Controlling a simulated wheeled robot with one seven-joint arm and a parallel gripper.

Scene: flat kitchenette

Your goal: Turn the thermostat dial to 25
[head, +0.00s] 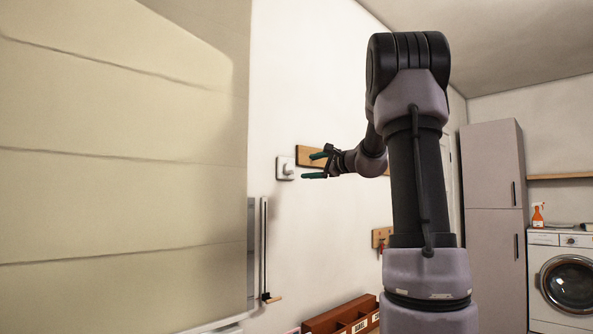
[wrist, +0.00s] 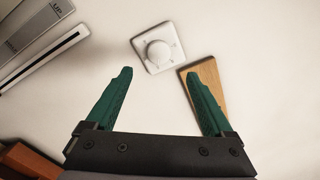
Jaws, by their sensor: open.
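The thermostat is a small white square plate with a round white dial, fixed to the white wall. In the head view the thermostat (head: 285,168) is left of my gripper (head: 314,166). In the wrist view the thermostat dial (wrist: 158,53) is near the top centre, beyond the fingertips and a little right of their middle. My gripper (wrist: 158,73) has green fingers, spread apart with nothing between them. The fingers are apart from the dial. The marks on the plate are too small to read, so the dial's setting cannot be told.
A wooden board (wrist: 207,88) on the wall sits right beside the thermostat, behind the right finger. A slotted vertical fixture (head: 264,247) is on the wall lower left. A brown box with compartments (head: 342,316) stands below. A washing machine (head: 564,275) is far right.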

